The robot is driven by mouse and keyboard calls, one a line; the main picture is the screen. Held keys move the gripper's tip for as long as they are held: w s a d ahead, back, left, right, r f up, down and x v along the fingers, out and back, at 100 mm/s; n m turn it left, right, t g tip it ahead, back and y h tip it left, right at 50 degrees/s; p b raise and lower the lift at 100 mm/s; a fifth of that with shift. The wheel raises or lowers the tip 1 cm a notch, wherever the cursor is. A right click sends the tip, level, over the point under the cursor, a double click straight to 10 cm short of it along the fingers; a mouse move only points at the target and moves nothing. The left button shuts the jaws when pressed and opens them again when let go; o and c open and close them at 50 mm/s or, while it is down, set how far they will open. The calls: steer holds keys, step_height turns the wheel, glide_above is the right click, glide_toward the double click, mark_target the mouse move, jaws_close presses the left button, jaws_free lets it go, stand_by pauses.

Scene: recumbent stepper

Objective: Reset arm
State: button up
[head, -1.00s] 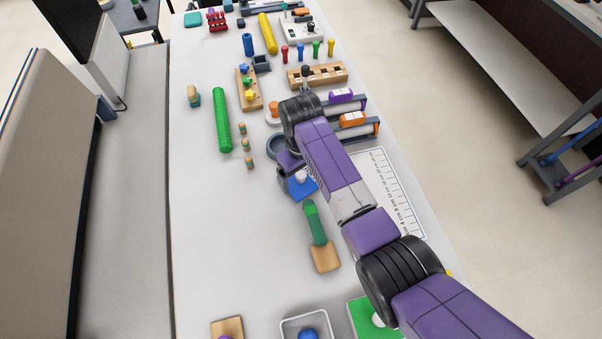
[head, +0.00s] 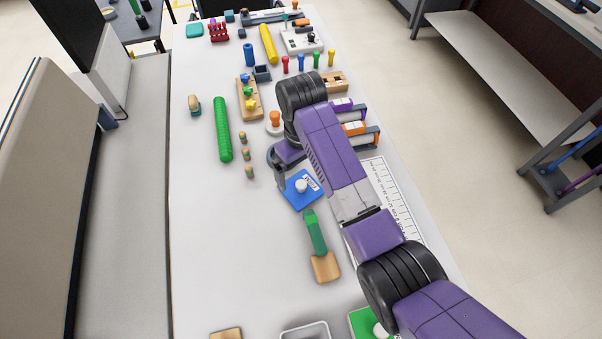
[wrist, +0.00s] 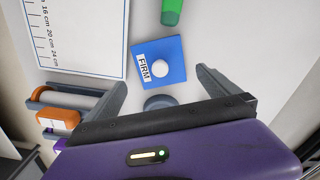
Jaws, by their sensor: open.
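My purple arm (head: 335,150) reaches over the table from the lower right in the head view. My gripper (wrist: 161,83) is open and empty in the wrist view, its two grey fingers spread apart. In that view a blue square (wrist: 158,62) marked FIRM, with a white knob, lies beyond and between the fingers. The blue square also shows in the head view (head: 293,198), just below my gripper (head: 275,170). I cannot tell how high the gripper is above the table.
A green-handled piece on a wooden base (head: 325,267) lies below the blue square. A ruler sheet (head: 385,180) and the purple and orange sliders (head: 354,128) are right of the arm.

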steer(key=shift+r, duration=0.3)
